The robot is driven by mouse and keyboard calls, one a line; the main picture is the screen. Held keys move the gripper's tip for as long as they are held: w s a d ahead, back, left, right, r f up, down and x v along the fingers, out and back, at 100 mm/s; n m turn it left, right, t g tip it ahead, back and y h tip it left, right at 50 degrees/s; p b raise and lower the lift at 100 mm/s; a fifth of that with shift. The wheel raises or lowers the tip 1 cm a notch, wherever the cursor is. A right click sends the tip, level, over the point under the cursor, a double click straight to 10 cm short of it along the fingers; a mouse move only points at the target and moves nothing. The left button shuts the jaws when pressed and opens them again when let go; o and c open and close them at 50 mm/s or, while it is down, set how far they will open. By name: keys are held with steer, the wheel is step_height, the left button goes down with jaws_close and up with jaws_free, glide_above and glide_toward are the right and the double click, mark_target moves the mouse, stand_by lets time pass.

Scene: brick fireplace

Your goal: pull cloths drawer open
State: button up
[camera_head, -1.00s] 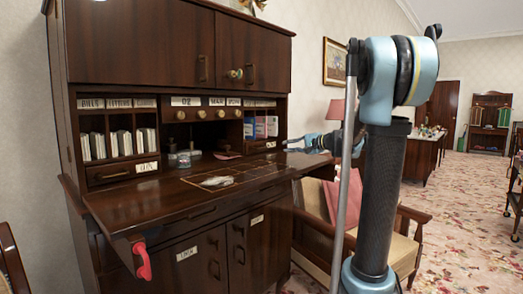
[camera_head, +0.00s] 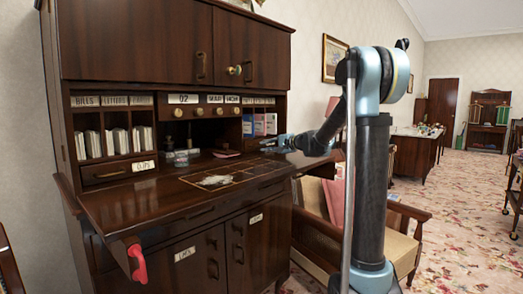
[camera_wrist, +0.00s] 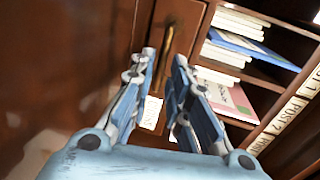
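A small dark wooden drawer (camera_wrist: 186,22) with a long brass handle (camera_wrist: 166,48) is in front of my gripper in the wrist view. A white label (camera_wrist: 151,113) on it shows between the fingers, but I cannot read it clearly. My gripper (camera_wrist: 164,62) is open, with one finger on each side of the handle's line; I cannot tell whether they touch it. In the head view my gripper (camera_head: 283,141) is at the right end of the desk's inner compartments, below the blue and pink books (camera_head: 258,125). The drawer front is mostly hard to see there.
The desk's fold-down writing surface (camera_head: 150,205) spreads below, with a glass inkwell set (camera_head: 181,157) and pale papers (camera_head: 215,180) on it. Pigeonholes with papers (camera_wrist: 232,52) lie beside the drawer. A wooden armchair (camera_head: 400,248) stands close to the desk's right side.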

mark_target(262, 146)
steer(key=shift+x, duration=2.05)
jaws_close()
